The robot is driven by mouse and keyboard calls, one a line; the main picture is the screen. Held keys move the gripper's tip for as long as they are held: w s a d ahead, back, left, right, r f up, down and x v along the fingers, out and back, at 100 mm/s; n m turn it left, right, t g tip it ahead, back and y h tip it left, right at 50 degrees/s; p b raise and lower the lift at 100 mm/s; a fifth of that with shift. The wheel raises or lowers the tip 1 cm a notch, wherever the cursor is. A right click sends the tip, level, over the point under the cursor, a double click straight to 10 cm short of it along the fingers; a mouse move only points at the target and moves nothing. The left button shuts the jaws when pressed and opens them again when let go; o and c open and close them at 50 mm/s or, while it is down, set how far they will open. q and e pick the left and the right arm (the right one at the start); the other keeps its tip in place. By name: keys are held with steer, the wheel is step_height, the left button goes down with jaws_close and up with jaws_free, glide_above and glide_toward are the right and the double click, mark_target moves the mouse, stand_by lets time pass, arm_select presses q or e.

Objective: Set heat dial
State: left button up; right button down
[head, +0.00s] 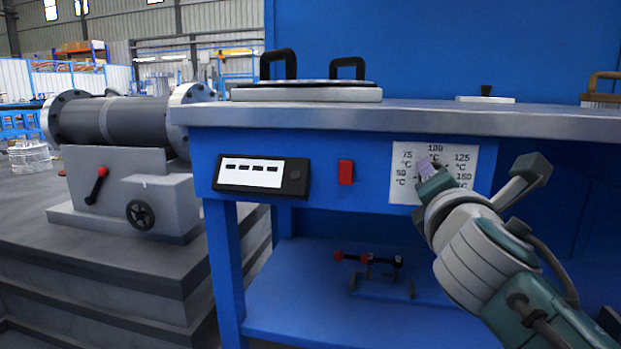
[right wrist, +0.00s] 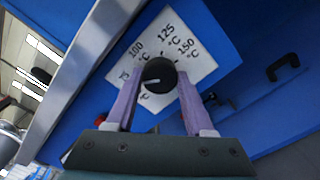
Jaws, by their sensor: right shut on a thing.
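The heat dial (right wrist: 160,70) is a round black knob on a white scale plate (head: 462,158) marked 50 to 150 °C, on the blue bench front. In the right wrist view, a light mark on the knob points left, seemingly near the 75 and 50 side; the exact reading is unclear. My right gripper (head: 428,171) is at the dial, its purple fingers (right wrist: 157,84) on either side of the knob and shut on it. In the head view, the gripper hides most of the knob. My left gripper is not in view.
Left of the plate are a red switch (head: 345,172) and a black-framed display panel (head: 262,176). A flat plate with black handles (head: 307,93) sits on the bench top (head: 430,116). A lower shelf (head: 300,305) holds a small rack. A grey flanged cylinder (head: 125,119) stands at left.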

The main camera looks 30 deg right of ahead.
steer(key=shift+m, duration=0.4)
steer(key=shift+c, duration=1.4)
jaws_free()
steer(key=v, duration=1)
steer(key=shift+p, duration=0.4)
